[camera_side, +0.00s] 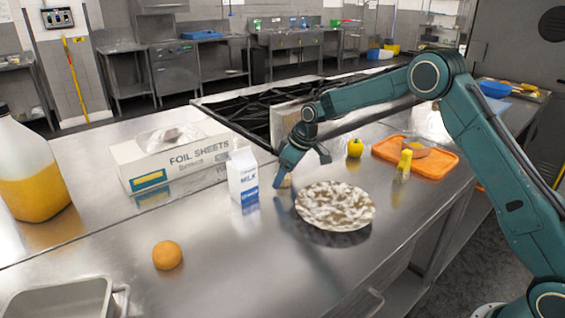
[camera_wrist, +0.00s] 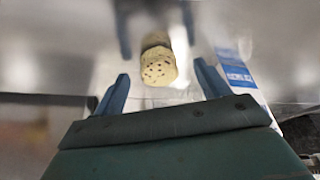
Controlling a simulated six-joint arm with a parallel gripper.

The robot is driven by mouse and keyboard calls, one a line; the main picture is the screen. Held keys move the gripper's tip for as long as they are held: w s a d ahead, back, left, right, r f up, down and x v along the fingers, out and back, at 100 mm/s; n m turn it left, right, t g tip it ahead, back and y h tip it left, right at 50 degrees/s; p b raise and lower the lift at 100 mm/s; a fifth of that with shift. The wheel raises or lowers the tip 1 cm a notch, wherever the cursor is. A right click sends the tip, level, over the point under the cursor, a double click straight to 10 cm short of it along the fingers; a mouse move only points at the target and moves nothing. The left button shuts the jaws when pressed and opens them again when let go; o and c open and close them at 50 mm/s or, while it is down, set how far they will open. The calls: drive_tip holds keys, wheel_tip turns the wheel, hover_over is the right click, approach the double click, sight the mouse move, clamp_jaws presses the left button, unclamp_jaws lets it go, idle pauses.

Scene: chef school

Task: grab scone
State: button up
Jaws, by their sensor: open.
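The scone (camera_wrist: 158,67) is a small pale, dark-speckled round on the steel counter, seen in the wrist view with its reflection beyond it. In the side view only a sliver of the scone (camera_side: 286,181) shows, partly hidden by a finger. My gripper (camera_side: 301,168) is open and low over the counter, right of the milk carton. In the wrist view, the open blue fingers of my gripper (camera_wrist: 160,75) stand on either side of the scone's line, with gaps to both sides. I cannot tell whether the scone is fully between the fingertips.
A milk carton (camera_side: 243,176) stands close to the left of my gripper, and a mottled round dish (camera_side: 335,206) close to the right. A foil box (camera_side: 172,158), juice jug (camera_side: 32,180), orange ball-like item (camera_side: 167,255), yellow pepper (camera_side: 355,148) and orange board (camera_side: 440,163) lie farther off.

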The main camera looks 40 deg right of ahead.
drive_tip(key=shift+c, duration=0.2)
idle(0.3)
drive_tip(key=c, duration=1)
drive_tip(key=shift+r, duration=0.1)
wheel_tip(320, 180, up, 20)
drive_tip(key=shift+f, duration=0.1)
idle(0.6)
